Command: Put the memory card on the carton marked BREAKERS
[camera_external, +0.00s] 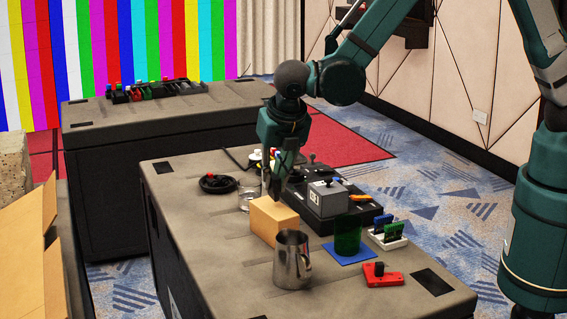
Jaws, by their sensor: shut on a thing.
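My gripper (276,188) points down right at the tan carton (270,222), close over its top at the back. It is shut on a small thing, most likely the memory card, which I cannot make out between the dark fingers. I cannot tell whether that thing touches the carton. The carton stands closed on the grey table, and no lettering is readable on the sides I see. A white holder (388,240) at the table's right holds a blue card and a green card upright.
A steel pitcher (292,262) stands in front of the carton. A green glass (347,236) stands on a blue mat (349,255). A grey box (327,199) on a black console is right of the carton. A red device (382,275) lies at the front right. The table's front left is clear.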

